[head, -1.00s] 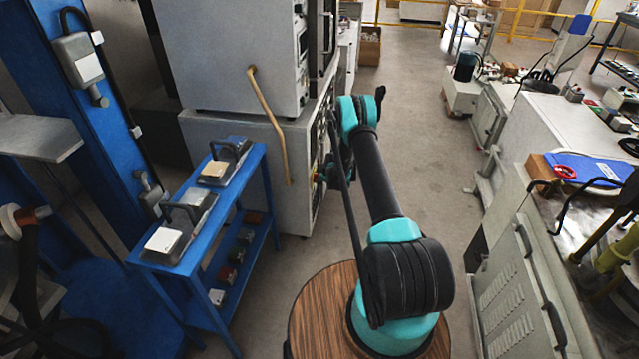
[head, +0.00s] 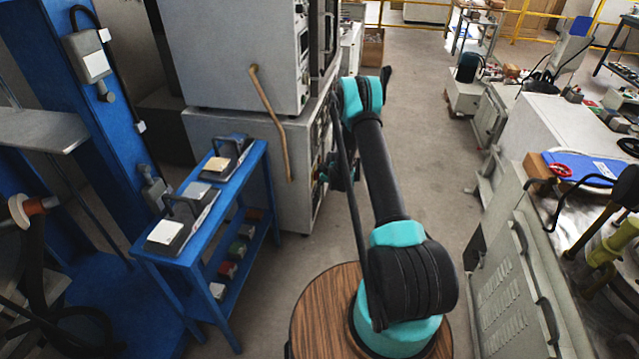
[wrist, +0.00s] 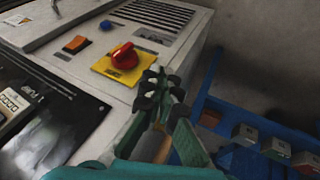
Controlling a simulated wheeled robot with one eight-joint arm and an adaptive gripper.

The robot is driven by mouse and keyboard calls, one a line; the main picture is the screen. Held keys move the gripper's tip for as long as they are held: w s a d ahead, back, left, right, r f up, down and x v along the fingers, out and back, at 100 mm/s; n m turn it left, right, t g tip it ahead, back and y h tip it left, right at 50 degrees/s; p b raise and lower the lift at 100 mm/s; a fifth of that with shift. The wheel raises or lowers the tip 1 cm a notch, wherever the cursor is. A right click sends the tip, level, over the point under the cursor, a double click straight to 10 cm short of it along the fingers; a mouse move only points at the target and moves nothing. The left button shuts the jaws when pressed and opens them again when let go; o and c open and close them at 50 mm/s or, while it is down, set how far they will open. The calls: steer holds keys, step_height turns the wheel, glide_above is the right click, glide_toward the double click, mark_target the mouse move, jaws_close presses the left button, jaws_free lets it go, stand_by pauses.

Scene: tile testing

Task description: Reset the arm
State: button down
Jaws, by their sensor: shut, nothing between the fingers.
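My gripper (wrist: 158,92) shows in the middle of the wrist view, with its dark fingertips together and nothing between them. Behind the fingertips in that view is a red rotary knob (wrist: 125,57) on a yellow plate, on a light grey cabinet panel (wrist: 180,38). I cannot tell whether they touch it. In the head view my teal and black arm reaches forward from its round wooden-topped base. Its far end is beside the grey cabinet (head: 235,150), and the gripper there is mostly hidden behind the arm.
A blue cart (head: 150,245) with testing blocks stands left of my arm. A bench with a blue tray (head: 585,168) is at the right. The floor aisle (head: 430,120) between is clear.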

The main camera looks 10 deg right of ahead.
steer(key=s+d+r+m, duration=0.1)
steer(key=s+r+m, duration=0.1)
steer(key=s+r, duration=0.55)
steer(key=s+d+r+m+g+h, duration=0.15)
steer(key=s+r, duration=0.35)
steer(key=r, duration=0.6)
steer(key=s+d+r+m+t+y, duration=0.1)
steer(key=s+r+m, duration=0.2)
steer(key=s+r, duration=0.45)
steer(key=s+d+r+m+h, duration=0.1)
steer(key=s+r+m, duration=0.2)
steer(key=s, duration=1.2)
steer(key=s+d+r+m+g+h, duration=0.1)
steer(key=s+r+m, duration=0.3)
steer(key=s, duration=1.1)
steer(key=shift+d, duration=0.65)
steer(key=shift+g, duration=0.25)
